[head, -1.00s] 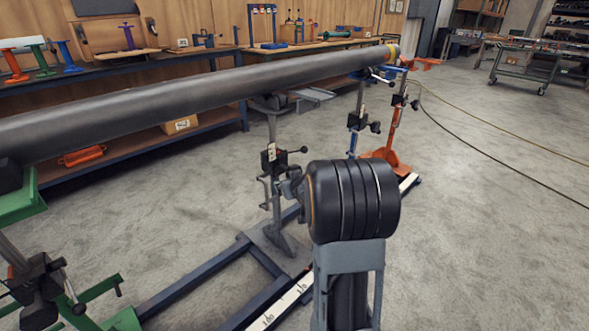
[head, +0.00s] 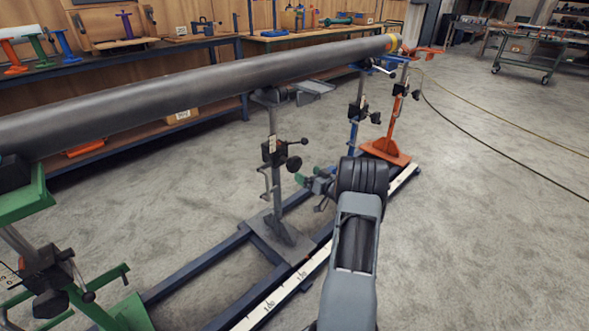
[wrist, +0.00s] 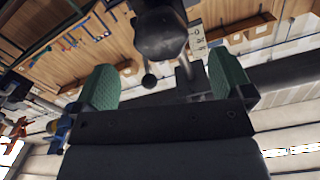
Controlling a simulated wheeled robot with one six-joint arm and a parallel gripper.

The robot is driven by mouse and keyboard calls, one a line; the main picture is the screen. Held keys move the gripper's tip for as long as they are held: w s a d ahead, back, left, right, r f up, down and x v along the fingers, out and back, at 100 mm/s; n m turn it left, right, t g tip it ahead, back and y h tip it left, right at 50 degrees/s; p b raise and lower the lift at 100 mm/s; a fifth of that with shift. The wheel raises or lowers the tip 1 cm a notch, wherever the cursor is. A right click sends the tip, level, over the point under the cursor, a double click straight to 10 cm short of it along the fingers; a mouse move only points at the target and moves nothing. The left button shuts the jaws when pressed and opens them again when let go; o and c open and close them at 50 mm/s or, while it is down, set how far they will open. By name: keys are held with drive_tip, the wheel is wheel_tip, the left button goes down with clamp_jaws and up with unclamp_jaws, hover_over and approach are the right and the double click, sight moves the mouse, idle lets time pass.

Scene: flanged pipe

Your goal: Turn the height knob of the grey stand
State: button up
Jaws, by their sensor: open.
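The grey stand (head: 274,175) stands under the long dark pipe (head: 200,88) in the head view. Its dark height knob (head: 293,164) sticks out to the right of the post, below a thin lever with a black ball (head: 304,141). In the wrist view a large dark faceted knob (wrist: 160,36) is close, at the upper middle. My gripper (head: 304,179) is just right of the stand and a little below the knob. Its green fingers (wrist: 165,84) are wide apart, with nothing held between them. The knob appears beyond the fingertips, apart from them.
A green stand (head: 70,290) is at the lower left. A blue stand (head: 355,115) and an orange stand (head: 392,140) are farther back. A floor rail with a white scale (head: 290,285) runs beneath.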

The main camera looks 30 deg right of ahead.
sight(298, 166)
drive_tip(key=w, duration=0.2)
drive_tip(key=w+a+b, duration=0.1)
drive_tip(key=w, duration=0.4)
drive_tip(key=shift+w+a+b, duration=0.2)
drive_tip(key=shift+w+b, duration=0.1)
drive_tip(key=shift+b, duration=0.05)
drive_tip(key=c, duration=0.9)
drive_tip(key=shift+n, duration=0.3)
drive_tip(key=n+b, duration=0.2)
drive_tip(key=n, duration=0.1)
drive_tip(key=shift+d+f+n, duration=0.1)
drive_tip(key=shift+n, duration=0.3)
drive_tip(key=n+b, duration=0.3)
drive_tip(key=n, duration=0.2)
drive_tip(key=shift+d, duration=0.1)
drive_tip(key=n+b, duration=0.3)
drive_tip(key=n, duration=0.3)
drive_tip(key=n+b, duration=0.1)
drive_tip(key=n, duration=0.2)
drive_tip(key=shift+d+r, duration=0.1)
drive_tip(key=shift+r, duration=0.15)
